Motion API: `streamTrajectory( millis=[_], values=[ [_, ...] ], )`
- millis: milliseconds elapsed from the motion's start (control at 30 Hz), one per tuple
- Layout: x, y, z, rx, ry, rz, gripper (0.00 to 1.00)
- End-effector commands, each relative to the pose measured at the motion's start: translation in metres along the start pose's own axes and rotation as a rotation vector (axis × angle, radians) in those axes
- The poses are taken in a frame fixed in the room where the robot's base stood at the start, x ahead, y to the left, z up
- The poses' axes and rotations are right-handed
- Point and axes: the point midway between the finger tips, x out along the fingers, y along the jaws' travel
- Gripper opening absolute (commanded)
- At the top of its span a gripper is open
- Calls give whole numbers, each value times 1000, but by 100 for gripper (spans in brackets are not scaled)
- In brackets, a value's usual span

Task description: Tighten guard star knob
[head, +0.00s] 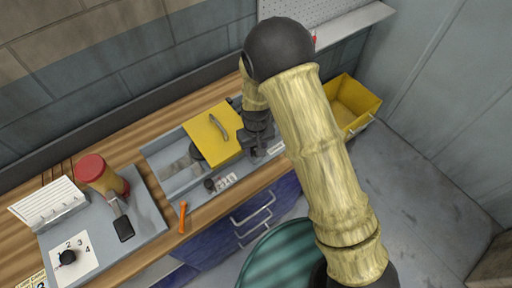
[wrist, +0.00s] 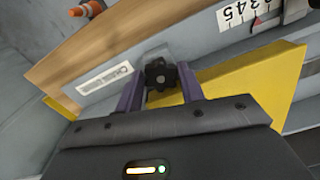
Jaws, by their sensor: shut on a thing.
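The black star knob (wrist: 161,75) shows in the wrist view at the end of the yellow guard. My gripper (wrist: 160,88) has its two purple fingers on either side of the knob and is shut on it. In the head view my gripper (head: 258,148) is at the right end of the guard, and the arm and gripper hide the knob. The yellow guard (head: 206,140) with its grey handle lies over the grey runout table (head: 165,160); its yellow side also shows in the wrist view (wrist: 255,88).
A dial numbered 1 to 4 (head: 68,257), a red-topped part (head: 90,168) and a white rack (head: 45,205) stand at the left. A yellow bin (head: 350,105) is at the right.

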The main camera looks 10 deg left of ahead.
Motion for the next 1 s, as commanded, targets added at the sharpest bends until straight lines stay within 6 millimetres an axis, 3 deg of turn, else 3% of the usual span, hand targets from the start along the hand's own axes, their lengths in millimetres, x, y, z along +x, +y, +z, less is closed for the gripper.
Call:
streamTrajectory(
  millis=[400,933,967,1000],
  values=[
    [-1,0,-1,256,4,1,16],
    [-1,0,-2,297,5,1,16],
    [-1,0,-2,297,5,1,40],
    [-1,0,-2,297,5,1,48]
  ],
)
